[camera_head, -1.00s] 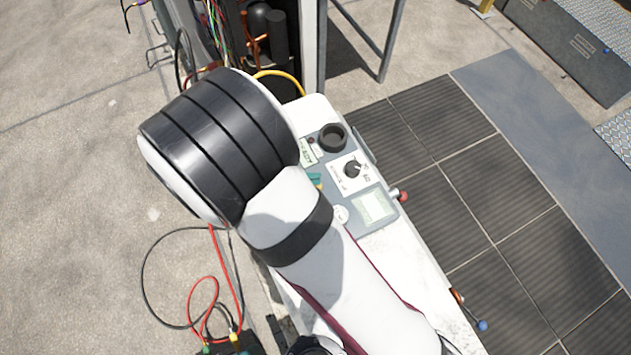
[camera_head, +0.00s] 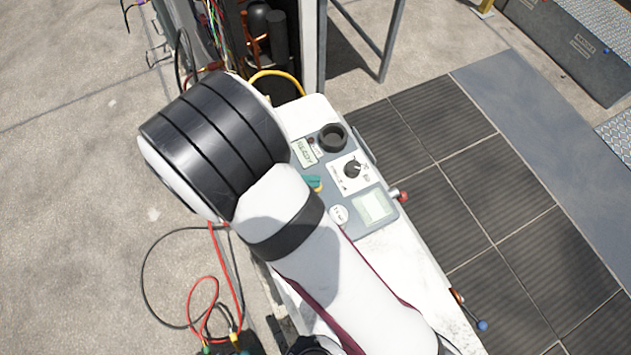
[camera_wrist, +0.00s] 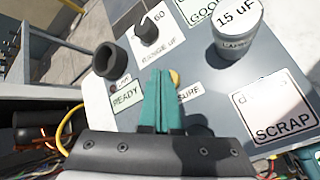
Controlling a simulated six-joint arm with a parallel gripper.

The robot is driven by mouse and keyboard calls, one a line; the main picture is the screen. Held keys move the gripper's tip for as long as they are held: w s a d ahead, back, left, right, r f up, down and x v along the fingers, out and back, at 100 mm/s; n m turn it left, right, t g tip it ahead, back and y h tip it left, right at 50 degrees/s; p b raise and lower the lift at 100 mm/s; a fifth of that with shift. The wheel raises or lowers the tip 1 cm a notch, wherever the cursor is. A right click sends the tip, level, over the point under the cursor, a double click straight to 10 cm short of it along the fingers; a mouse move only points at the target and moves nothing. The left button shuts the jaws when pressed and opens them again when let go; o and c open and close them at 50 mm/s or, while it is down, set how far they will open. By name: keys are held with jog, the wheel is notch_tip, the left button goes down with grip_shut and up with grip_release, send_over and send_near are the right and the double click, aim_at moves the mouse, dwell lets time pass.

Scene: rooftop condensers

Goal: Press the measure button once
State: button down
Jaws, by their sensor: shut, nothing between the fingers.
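The measure button (camera_wrist: 174,77) shows in the wrist view as a small yellow piece, mostly hidden behind my gripper's fingers. Its label (camera_wrist: 188,92) is partly covered, with "SURE" readable. My gripper (camera_wrist: 161,74) has teal fingers, shut and empty, with the tips over or just beside the button. I cannot tell whether they touch it. In the head view the teal fingers (camera_head: 315,183) show at the edge of my arm, above the grey panel (camera_head: 352,226); the button is not visible there. A READY label (camera_wrist: 127,96) is left of the fingers; it also shows in the head view (camera_head: 305,152).
The panel holds a black ring-shaped socket (camera_wrist: 108,60), a range knob (camera_wrist: 148,25), a white 15 uF cylinder (camera_wrist: 237,28) and a SCRAP area (camera_wrist: 280,120). A red knob (camera_head: 403,196) sticks out at the bench's right side. An open cabinet with wires (camera_head: 225,25) stands behind.

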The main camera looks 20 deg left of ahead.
jog(key=shift+f, duration=0.3)
jog(key=shift+r, duration=0.1)
dwell(0.4)
jog(key=shift+r, duration=0.95)
jog(key=shift+r, duration=2.5)
